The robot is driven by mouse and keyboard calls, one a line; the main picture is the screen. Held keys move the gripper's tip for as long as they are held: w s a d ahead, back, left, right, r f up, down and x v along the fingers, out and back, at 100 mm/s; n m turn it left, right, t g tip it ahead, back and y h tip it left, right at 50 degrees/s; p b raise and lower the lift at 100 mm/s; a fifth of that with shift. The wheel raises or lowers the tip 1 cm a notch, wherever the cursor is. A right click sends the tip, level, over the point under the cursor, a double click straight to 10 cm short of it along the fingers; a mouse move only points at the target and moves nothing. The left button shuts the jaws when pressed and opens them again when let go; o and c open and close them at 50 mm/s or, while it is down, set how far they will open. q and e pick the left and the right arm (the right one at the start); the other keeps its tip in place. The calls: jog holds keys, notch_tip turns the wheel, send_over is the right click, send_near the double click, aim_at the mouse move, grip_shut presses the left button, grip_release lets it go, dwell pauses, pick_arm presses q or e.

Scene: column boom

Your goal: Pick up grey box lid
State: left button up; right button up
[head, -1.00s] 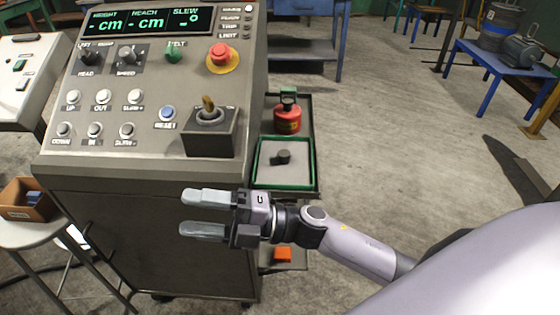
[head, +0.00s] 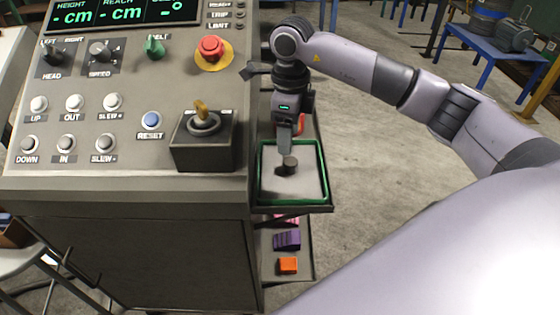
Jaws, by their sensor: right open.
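The grey box lid (head: 300,189) is a flat pale panel with a short dark round knob (head: 290,166). It lies inside a green rim (head: 324,172) on the side shelf right of the console. My right gripper (head: 286,151) points down over the lid, with its fingers just above or beside the knob. It is open; the fingers overlap in this view, so I cannot tell whether they touch the knob. My left gripper is not in view.
A red can (head: 300,124) is partly hidden behind my gripper. Purple (head: 287,240) and orange (head: 288,265) blocks lie on a lower shelf.

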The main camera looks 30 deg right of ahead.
aim_at(289, 161)
jog(key=f, duration=0.4)
jog(key=f+p, duration=0.1)
jog(key=f, duration=0.1)
jog(key=shift+s+f, duration=0.3)
jog(key=shift+f, duration=0.1)
grip_shut()
